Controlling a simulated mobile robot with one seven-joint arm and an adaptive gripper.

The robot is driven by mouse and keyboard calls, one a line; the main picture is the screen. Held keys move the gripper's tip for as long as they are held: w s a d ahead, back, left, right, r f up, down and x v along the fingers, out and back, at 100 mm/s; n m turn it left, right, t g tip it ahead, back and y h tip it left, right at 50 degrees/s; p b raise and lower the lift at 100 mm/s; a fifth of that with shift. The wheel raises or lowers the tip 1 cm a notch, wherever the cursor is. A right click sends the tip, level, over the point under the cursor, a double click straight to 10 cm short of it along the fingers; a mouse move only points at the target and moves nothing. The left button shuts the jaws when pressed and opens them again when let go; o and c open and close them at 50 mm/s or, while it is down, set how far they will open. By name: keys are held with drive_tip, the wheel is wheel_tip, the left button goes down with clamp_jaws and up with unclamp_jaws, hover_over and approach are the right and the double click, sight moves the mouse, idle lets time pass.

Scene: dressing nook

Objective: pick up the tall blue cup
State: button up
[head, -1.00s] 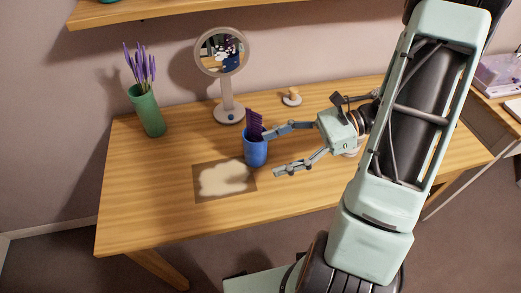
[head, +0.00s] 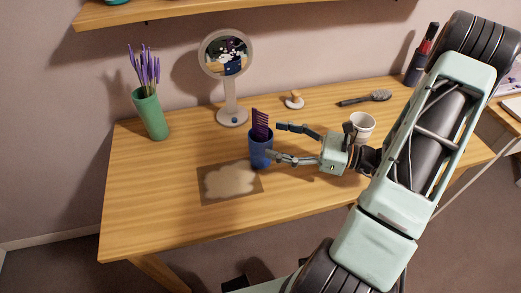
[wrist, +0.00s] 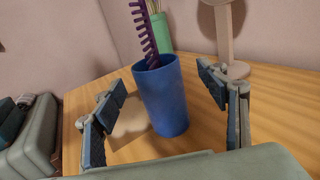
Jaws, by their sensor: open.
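The tall blue cup (head: 260,153) stands upright on the wooden table, with a purple comb (head: 260,124) sticking out of its top. In the wrist view the cup (wrist: 166,97) is near the middle, between and ahead of my two fingers. My gripper (head: 283,143) is open and comes at the cup from the right. One finger lies on the far side and one on the near side, with the tips close to the cup. Whether a fingertip touches the cup I cannot tell. The comb (wrist: 145,35) also shows in the wrist view.
A patterned mat (head: 231,195) lies in front of the cup. A round mirror (head: 231,117) and a green vase (head: 150,114) with purple flowers stand behind. A white cup (head: 362,126), a hairbrush (head: 367,98) and a small knobbed object (head: 294,100) are to the right.

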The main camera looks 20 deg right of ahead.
sight(265, 137)
drive_tip(key=x, duration=0.4)
drive_tip(key=shift+s+a+r, duration=0.15)
drive_tip(key=shift+s+r, duration=0.1)
drive_tip(key=shift+s, duration=0.05)
drive_tip(key=shift+w+a, duration=0.35)
drive_tip(key=shift+a, duration=0.1)
drive_tip(key=shift+c, duration=0.5)
drive_tip(key=c, duration=1.5)
